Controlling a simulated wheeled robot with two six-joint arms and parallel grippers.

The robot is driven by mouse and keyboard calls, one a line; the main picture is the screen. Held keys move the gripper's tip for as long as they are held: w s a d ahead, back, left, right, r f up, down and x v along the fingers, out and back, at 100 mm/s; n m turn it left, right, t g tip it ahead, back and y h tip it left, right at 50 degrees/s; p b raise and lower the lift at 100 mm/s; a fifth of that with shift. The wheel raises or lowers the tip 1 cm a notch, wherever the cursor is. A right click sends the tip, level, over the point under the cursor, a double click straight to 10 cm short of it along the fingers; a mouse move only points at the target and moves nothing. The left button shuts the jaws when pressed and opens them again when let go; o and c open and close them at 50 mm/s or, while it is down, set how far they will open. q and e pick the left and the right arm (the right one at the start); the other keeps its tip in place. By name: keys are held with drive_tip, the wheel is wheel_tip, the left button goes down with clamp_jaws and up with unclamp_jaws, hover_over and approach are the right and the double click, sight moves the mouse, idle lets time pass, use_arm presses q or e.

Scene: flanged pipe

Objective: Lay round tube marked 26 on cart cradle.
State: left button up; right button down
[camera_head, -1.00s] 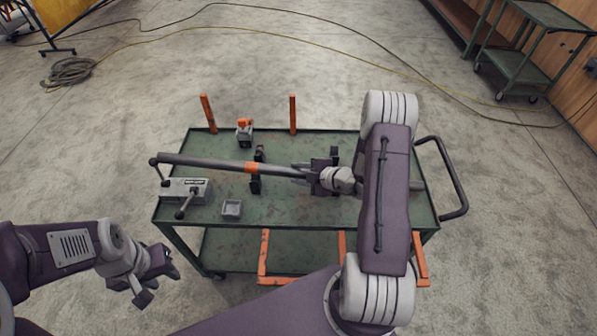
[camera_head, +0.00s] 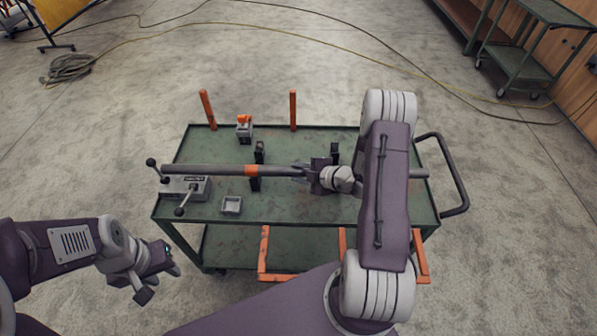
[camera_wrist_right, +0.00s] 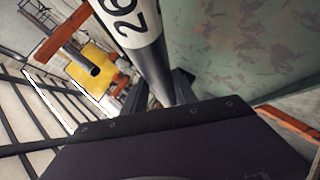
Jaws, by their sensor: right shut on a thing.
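The long grey round tube (camera_head: 210,170) with an orange band lies lengthwise over the cart's top. In the right wrist view a white band on the tube (camera_wrist_right: 125,22) carries the mark 26. My right gripper (camera_head: 303,172) is shut around the tube right of the orange band. The black cradle uprights (camera_head: 259,150) stand at the orange band, with another upright (camera_head: 334,150) behind my right wrist. The tube passes between the left pair; I cannot tell whether it touches down. My arm hides part of its right side. My left gripper (camera_head: 161,283) is open and empty, off the cart's front left.
The green cart (camera_head: 290,208) carries a grey vise-like block with levers (camera_head: 186,188) under the tube's left end, a small square tray (camera_head: 231,205) and an orange-topped device (camera_head: 244,128). Orange posts (camera_head: 293,110) rise at the back edge. A cable (camera_head: 330,22) crosses the floor.

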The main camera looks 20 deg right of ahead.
drive_tip(key=c, duration=0.9)
unclamp_jaws()
drive_tip(key=shift+s+f, duration=0.1)
drive_tip(key=shift+f, duration=0.05)
drive_tip(key=v, duration=0.9)
drive_tip(key=shift+p, duration=0.4)
